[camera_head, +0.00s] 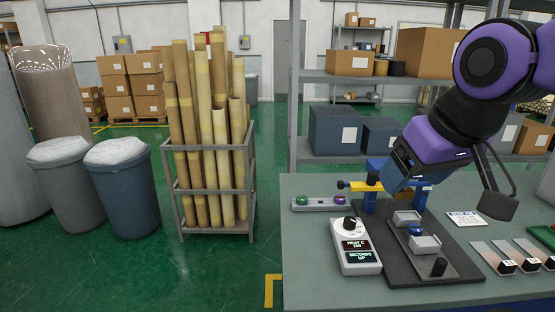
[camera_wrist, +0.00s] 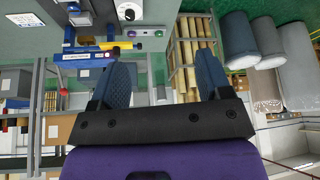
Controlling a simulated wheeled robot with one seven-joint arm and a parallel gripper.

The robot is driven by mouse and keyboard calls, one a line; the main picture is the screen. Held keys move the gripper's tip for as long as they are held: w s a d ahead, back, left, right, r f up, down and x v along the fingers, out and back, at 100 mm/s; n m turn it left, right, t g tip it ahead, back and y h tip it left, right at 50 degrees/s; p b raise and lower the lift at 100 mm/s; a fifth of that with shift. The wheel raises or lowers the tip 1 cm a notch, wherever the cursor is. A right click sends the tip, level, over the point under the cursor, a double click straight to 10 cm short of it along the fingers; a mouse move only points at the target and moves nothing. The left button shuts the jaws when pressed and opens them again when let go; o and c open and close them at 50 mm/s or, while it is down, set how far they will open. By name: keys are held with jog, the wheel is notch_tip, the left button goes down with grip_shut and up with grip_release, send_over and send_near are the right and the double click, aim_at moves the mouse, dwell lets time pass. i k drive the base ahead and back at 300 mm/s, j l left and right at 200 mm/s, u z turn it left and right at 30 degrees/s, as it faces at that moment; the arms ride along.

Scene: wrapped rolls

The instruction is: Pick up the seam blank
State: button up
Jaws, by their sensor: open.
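Several flat pale strips (camera_head: 488,253) lie at the right of the grey-green table, with small black labelled blocks at their near ends. I cannot tell from the small lettering which thing is the seam blank. My gripper (camera_wrist: 160,78) is open and empty in the wrist view, its two dark blue fingers well apart. In the head view my arm's end hangs above the table's rear, left of the strips and over a blue stand (camera_head: 370,201) with a yellow bar. The fingertips are hard to make out there.
A dark base (camera_head: 455,272) carries metal blocks and a black knob. A white control box (camera_head: 356,250) with a dial stands at its left. Behind it lies a bar with green and purple buttons (camera_head: 320,203). A printed card (camera_head: 466,219) lies right. A roll rack (camera_head: 217,218) stands left.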

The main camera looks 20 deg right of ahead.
aim_at(502, 268)
jog(key=z, duration=0.4)
jog(key=l+z, duration=0.15)
jog(key=z, duration=0.2)
jog(key=k+l+z, duration=0.1)
jog(key=z, duration=0.7)
